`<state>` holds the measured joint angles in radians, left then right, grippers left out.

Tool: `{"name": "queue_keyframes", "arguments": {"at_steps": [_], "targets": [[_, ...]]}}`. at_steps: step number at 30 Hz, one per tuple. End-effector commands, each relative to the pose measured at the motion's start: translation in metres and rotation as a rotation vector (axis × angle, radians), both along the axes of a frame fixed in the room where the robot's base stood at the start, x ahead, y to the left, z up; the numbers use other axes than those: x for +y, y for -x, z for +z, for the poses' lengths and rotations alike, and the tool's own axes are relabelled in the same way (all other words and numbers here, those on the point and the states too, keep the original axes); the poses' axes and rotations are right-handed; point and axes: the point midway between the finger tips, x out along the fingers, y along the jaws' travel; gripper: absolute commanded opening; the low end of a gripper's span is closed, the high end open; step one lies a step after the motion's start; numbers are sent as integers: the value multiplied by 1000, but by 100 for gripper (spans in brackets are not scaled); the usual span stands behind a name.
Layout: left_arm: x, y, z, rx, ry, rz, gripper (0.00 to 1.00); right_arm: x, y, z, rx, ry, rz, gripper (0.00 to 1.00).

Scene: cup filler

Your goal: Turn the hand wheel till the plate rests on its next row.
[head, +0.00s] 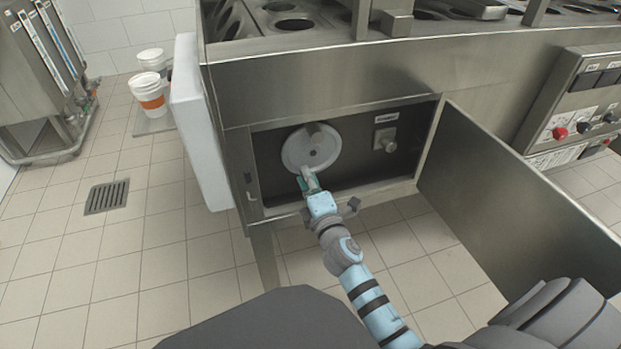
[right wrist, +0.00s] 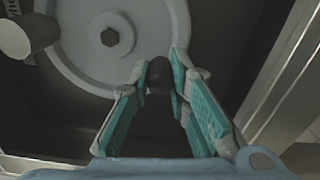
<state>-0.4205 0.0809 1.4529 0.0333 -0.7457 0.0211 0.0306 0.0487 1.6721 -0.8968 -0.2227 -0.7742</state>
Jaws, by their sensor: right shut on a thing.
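The hand wheel (head: 312,147) is a pale grey disc in the open compartment of the steel machine. In the right wrist view the wheel (right wrist: 75,55) shows its hub bolt (right wrist: 109,37) and a dark round knob (right wrist: 160,75) at its rim. My right gripper (head: 304,184) is at the wheel's lower edge. In the right wrist view its teal-padded fingers (right wrist: 164,78) are shut on the knob, one on each side. My left gripper is not in view. The plate's rows cannot be made out; the machine top (head: 291,24) shows round openings.
The compartment's door (head: 510,190) stands open on the right. A grey knob (head: 386,139) sits right of the wheel. A control panel (head: 585,110) with a red button is at the far right. White buckets (head: 151,93) stand at the left. The tiled floor at left is clear around a drain (head: 107,197).

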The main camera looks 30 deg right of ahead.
Motion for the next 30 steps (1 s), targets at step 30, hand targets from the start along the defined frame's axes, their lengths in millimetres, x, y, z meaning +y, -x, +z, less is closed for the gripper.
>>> {"name": "queue_keyframes", "arguments": {"at_steps": [30], "targets": [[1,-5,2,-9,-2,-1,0,5,33,-1,1,-2,-1,38]]}}
